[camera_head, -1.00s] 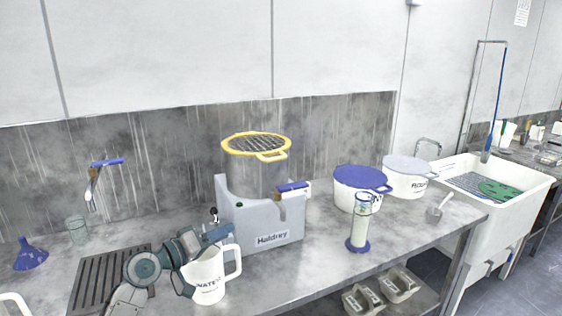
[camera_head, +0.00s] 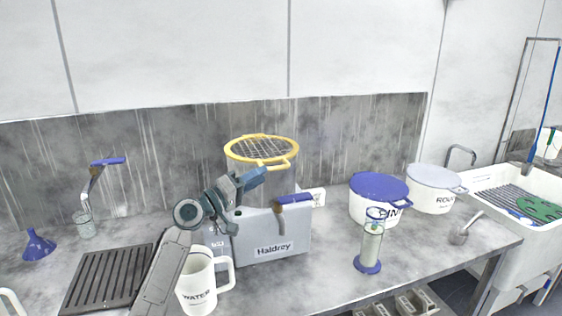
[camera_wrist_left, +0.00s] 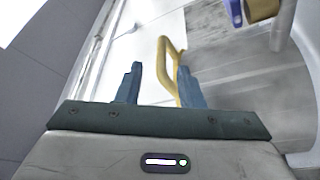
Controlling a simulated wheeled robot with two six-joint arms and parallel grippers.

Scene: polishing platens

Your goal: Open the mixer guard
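The mixer guard (camera_head: 262,149) is a yellow ring with a wire grid. It lies over the top of the metal bowl (camera_head: 280,184) on the grey mixer (camera_head: 262,222). Its yellow loop handle sticks out at the front right. My left gripper (camera_head: 258,178) is in front of the bowl, just below the guard's front rim. In the left wrist view its fingers (camera_wrist_left: 158,82) are apart, and the yellow handle (camera_wrist_left: 163,60) shows between them, close to the right finger. I cannot tell whether they touch. My right gripper is not in view.
A white water jug (camera_head: 197,282) stands beneath my left arm. A blue-lidded pot (camera_head: 379,190), a white-lidded pot (camera_head: 432,186) and a measuring cylinder (camera_head: 370,246) stand right of the mixer. A dark drain grate (camera_head: 105,280) lies at left.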

